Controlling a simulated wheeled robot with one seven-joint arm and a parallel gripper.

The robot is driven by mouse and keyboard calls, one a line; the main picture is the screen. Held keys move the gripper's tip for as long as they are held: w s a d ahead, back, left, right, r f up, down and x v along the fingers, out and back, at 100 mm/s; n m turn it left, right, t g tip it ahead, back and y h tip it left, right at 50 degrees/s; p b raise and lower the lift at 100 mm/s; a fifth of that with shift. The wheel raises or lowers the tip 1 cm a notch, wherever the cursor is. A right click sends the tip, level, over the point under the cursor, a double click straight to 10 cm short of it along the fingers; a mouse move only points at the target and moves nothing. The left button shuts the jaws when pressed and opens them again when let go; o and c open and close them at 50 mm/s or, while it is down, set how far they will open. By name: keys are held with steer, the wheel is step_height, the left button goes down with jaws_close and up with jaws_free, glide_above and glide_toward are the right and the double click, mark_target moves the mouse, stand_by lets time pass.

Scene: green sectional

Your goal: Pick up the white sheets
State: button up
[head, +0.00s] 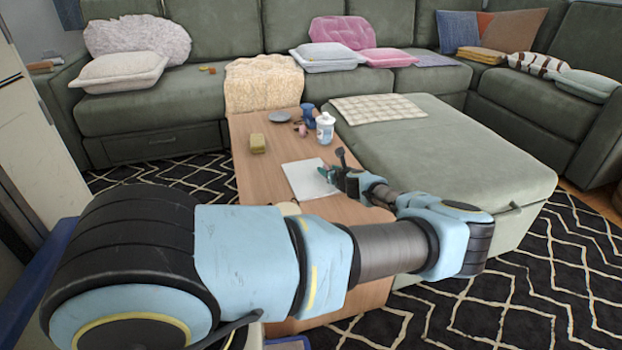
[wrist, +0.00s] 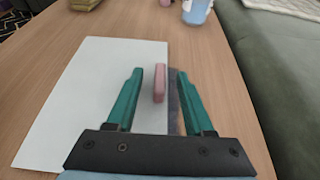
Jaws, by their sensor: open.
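The white sheets (head: 305,180) lie flat on the wooden coffee table, partly hidden by my arm in the head view. In the wrist view the white sheets (wrist: 75,115) fill the left and middle. My gripper (wrist: 159,74) is open, its two green fingers pointing over the right edge of the sheets. A small pink block (wrist: 160,84) shows between the fingers, at that edge; I cannot tell whether anything touches it. In the head view my gripper (head: 328,172) is over the sheets' right side.
On the wooden table (head: 262,205) stand a yellow block (head: 257,143), a grey dish (head: 280,116), a white bottle (head: 325,128) and a blue cup (head: 309,111). The green ottoman (head: 440,150) borders the table's right side. A green sofa stands behind.

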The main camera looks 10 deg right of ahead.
steer(key=shift+c, duration=0.2)
jaws_close()
stand_by(1.1)
